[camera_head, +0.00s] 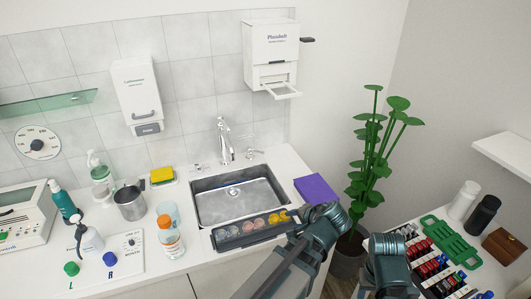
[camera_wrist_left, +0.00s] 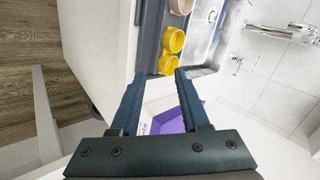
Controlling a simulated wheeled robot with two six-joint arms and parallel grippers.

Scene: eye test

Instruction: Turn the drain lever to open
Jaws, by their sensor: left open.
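The sink (camera_head: 205,215) is a steel basin in the white counter, with a round drain (camera_head: 233,191) in its floor. The chrome faucet (camera_head: 224,140) stands behind it. A small chrome lever-like fitting (camera_head: 254,153) sits right of the faucet; it also shows in the left wrist view (camera_wrist_left: 237,62). Its setting is too small to tell. My left gripper (camera_head: 297,213) is over the counter at the sink's front right, mostly hidden by its own wrist. In the left wrist view its fingers (camera_wrist_left: 160,75) are apart and empty, beside the yellow cups. My right gripper does not show.
A dark tray (camera_head: 222,246) with several cups lies along the sink's front. A purple box (camera_head: 315,188) is right of the sink. A yellow sponge (camera_head: 161,175), metal cup (camera_head: 130,203) and bottles (camera_head: 170,243) stand left. A potted plant (camera_head: 376,150) rises at right.

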